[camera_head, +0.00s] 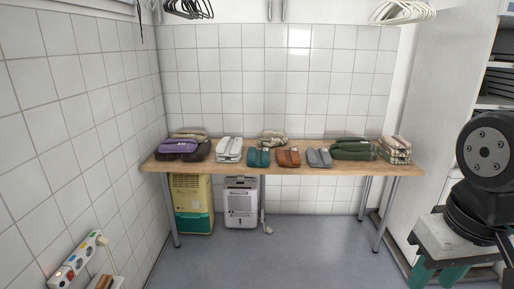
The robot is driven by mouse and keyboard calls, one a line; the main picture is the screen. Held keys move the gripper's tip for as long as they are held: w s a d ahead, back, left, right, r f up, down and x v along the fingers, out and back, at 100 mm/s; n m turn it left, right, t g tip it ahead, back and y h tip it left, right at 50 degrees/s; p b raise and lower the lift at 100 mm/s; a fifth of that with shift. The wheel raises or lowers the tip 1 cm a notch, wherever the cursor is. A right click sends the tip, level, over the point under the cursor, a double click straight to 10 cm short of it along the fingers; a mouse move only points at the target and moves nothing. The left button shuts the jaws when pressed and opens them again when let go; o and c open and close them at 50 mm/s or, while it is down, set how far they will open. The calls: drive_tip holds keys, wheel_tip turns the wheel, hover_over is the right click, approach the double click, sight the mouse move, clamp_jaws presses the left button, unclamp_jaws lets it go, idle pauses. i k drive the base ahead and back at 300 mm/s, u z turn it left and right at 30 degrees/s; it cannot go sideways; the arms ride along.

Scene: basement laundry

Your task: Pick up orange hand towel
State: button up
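The orange hand towel (288,157) looks rust-orange and is folded. It lies near the front edge of a wooden table (230,172), at about the middle of its length. A folded teal towel (258,157) lies just left of it and a folded grey-blue towel (319,157) just right of it. Black round joints of my arm show at the right edge, well in front of and to the right of the table. I cannot make out my gripper's fingers in this view.
Other folded textiles lie on the table: purple and brown (180,146), white (229,150), beige (272,138), dark green (352,149), plaid (396,151). Two appliances, yellow-green (192,200) and white (240,203), stand underneath. A power strip (82,257) is front left. Grey floor (290,250) is open before the table.

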sight(290, 158)
drive_tip(key=i, duration=2.5)
drive_tip(key=u, duration=2.2)
drive_tip(key=i, duration=0.9)
drive_tip(key=z, duration=4)
